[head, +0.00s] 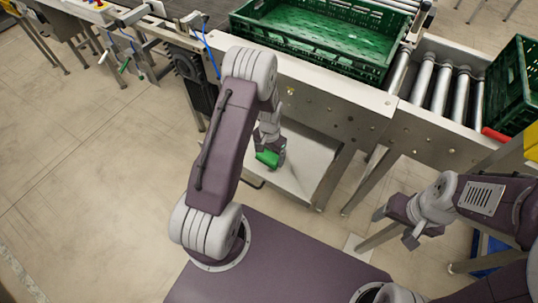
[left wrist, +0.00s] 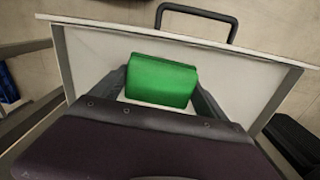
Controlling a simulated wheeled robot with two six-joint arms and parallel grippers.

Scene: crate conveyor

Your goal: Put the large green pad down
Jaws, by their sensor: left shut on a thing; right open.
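The large green pad (head: 267,158) is a bright green block with rounded edges. My left gripper (head: 270,155) is shut on it, over the pale shelf below the conveyor. In the left wrist view the pad (left wrist: 162,80) sits between the two fingers of my left gripper (left wrist: 160,85). I cannot tell whether the pad touches the shelf surface. My right gripper (head: 398,224) is open and empty at the right, away from the pad.
The pale shelf (head: 300,170) has raised edges and a dark handle (left wrist: 197,12). A green crate (head: 310,55) stands on the conveyor above, with rollers (head: 441,85) and another green crate (head: 513,85) to its right. Conveyor legs flank the shelf. Open floor lies left.

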